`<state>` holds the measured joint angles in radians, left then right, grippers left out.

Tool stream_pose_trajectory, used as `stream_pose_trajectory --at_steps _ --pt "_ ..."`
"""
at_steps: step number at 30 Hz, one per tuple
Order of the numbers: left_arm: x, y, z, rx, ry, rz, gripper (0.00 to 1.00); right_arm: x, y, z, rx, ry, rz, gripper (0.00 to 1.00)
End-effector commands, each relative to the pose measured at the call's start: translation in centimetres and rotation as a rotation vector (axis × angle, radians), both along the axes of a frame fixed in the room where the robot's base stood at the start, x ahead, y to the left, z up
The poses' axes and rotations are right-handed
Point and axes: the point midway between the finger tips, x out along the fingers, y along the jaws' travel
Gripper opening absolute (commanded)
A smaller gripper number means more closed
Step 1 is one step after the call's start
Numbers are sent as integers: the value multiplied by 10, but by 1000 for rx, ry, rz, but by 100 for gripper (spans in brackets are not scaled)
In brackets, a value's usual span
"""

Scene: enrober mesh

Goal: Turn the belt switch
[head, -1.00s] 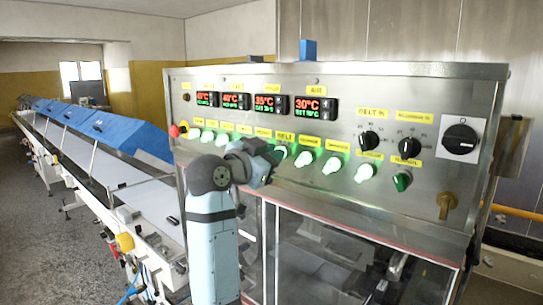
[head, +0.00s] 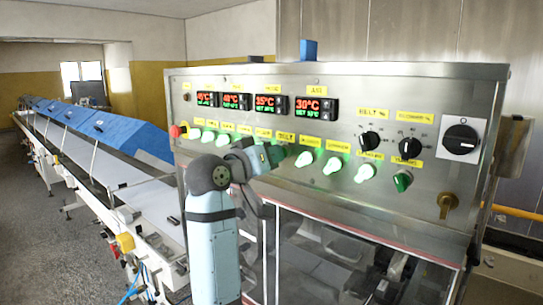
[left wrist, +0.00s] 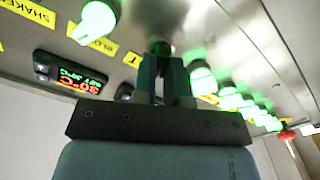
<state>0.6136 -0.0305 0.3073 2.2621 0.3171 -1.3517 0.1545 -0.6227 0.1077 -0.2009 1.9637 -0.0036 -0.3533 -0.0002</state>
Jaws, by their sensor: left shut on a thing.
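The belt switch (left wrist: 159,45) is a knob on the steel control panel, in the row of green-lit switches. In the head view its yellow BELT label (head: 285,137) shows, while my left gripper (head: 281,153) hides most of the knob. In the left wrist view the two fingers of my left gripper (left wrist: 160,75) are closed around the switch, one on each side, and its lit face is mostly hidden. My right gripper is not in view.
Lit switches stand close on both sides, such as one at the right (head: 304,158). Red temperature displays (head: 271,105) sit above, a red emergency button (head: 178,131) at the left end. A long conveyor (head: 120,180) runs away at the left.

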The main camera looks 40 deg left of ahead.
Motion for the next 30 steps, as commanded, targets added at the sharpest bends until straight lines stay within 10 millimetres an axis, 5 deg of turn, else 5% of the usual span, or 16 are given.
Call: stream_pose_trajectory --at_steps 23,24,26,30 --pt "0 0 -1 -105 11 0 0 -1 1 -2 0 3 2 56" --pt "0 0 -1 -105 11 0 20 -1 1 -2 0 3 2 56" --pt "0 0 -1 -104 11 -1 33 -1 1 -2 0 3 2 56" --pt "0 0 -1 -105 10 -1 38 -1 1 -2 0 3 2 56"
